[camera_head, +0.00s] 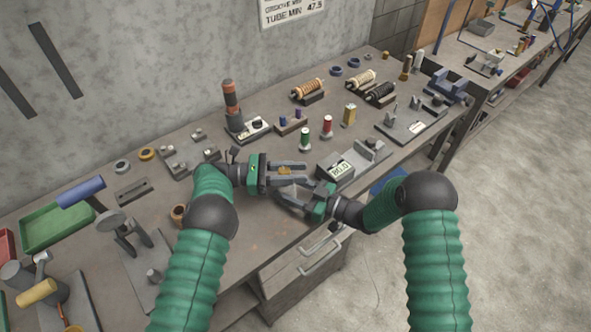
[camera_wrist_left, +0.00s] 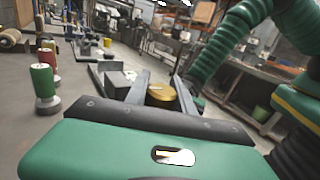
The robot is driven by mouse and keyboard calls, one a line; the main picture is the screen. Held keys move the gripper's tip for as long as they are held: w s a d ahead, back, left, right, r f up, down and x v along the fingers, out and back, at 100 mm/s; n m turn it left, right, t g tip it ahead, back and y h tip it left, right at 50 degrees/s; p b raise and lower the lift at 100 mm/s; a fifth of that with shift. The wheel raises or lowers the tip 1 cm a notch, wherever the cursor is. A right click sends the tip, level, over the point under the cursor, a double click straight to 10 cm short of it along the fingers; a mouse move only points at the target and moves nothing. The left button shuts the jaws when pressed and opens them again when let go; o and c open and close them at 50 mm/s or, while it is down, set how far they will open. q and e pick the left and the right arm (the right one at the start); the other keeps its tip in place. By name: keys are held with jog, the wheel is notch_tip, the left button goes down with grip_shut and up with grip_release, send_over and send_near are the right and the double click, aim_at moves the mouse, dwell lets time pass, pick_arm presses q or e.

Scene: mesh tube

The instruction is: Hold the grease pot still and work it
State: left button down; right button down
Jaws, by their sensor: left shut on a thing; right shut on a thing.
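The grease pot, a small brass-coloured round thing (camera_head: 285,171), is between the fingers of my left gripper (camera_head: 300,172), above the front part of the bench. In the left wrist view its gold top (camera_wrist_left: 161,95) shows between the two grey fingers (camera_wrist_left: 161,84), which are shut on it. My right gripper (camera_head: 286,195) comes in from the right, just in front of and below the left one, with its fingers close to the pot. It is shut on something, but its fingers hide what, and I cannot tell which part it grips.
A grey device with a display reading 80.0 (camera_head: 341,169) stands just right of the grippers. A green tray (camera_head: 57,228) is at left. The bench front edge is near my grippers.

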pick_arm(q)
jog(key=shift+s+a+f+m+g, duration=0.15)
jog(key=shift+m+g, duration=0.3)
jog(key=shift+g, duration=0.25)
jog(key=shift+w+a+r+m+g, duration=0.1)
jog(key=shift+m+g, duration=0.35)
jog(key=shift+g, duration=0.25)
jog(key=shift+s, duration=0.1)
jog(key=c, duration=1.3)
grip_release()
jog(key=shift+o, duration=1.2)
jog(key=shift+s+d+g, duration=0.1)
jog(key=shift+g, duration=0.2)
jog(key=v, duration=0.7)
jog(key=shift+a, duration=0.3)
